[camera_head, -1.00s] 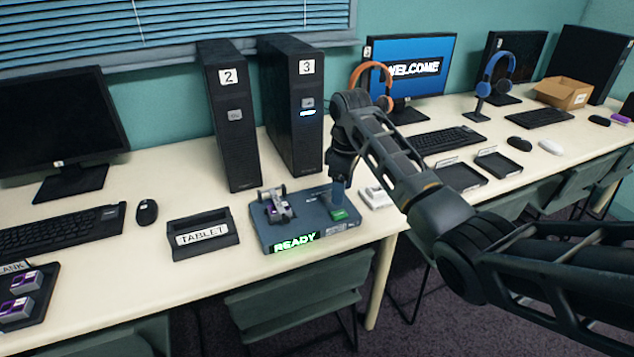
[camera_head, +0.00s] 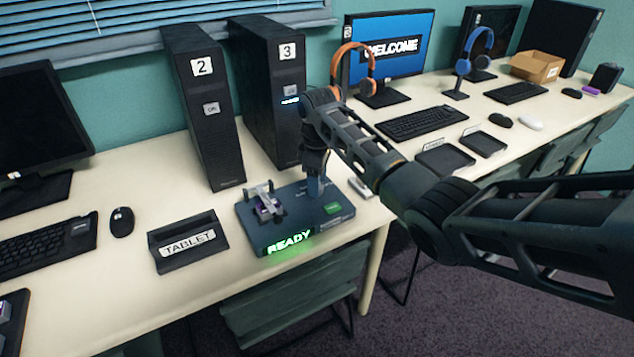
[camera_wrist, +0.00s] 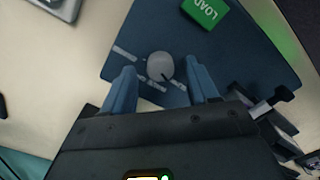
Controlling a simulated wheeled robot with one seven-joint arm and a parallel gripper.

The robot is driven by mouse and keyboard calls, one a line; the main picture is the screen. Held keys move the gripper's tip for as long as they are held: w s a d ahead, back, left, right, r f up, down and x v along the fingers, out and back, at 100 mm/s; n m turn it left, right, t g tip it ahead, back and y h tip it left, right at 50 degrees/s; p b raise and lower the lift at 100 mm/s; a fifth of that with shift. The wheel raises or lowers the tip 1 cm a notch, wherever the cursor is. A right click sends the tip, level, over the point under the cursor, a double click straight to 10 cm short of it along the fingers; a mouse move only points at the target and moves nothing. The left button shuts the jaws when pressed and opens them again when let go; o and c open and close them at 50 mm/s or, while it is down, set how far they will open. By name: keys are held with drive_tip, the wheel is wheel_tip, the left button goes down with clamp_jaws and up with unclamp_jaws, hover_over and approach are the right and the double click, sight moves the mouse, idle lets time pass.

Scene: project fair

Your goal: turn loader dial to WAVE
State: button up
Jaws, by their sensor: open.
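The loader (camera_head: 268,232) is a flat blue-grey box on the table, with a lit green READY display (camera_head: 289,244). The round, pale grey loader dial (camera_wrist: 159,66) has a dark pointer toward the lower right in the wrist view. Pale label marks lie near it, too small to read. My gripper (camera_wrist: 162,88) is open, its blue fingers on either side of the dial in that view; I cannot tell whether they touch it. In the head view my gripper (camera_head: 315,187) hides the dial.
Black towers 2 (camera_head: 205,110) and 3 (camera_head: 270,90) stand close behind. A TABLET stand (camera_head: 187,242) is to the left. A small pale device (camera_head: 362,188) lies to the right.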

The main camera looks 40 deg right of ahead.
drive_tip(key=shift+f, duration=0.45)
drive_tip(key=c, duration=1)
drive_tip(key=shift+c, duration=0.2)
drive_tip(key=shift+r+m+p, duration=0.1)
drive_tip(key=shift+m+p, duration=0.3)
drive_tip(key=m+p, duration=0.2)
drive_tip(key=shift+m, duration=0.3)
drive_tip(key=m+p, duration=0.2)
drive_tip(key=m, duration=0.3)
drive_tip(key=shift+m, duration=0.3)
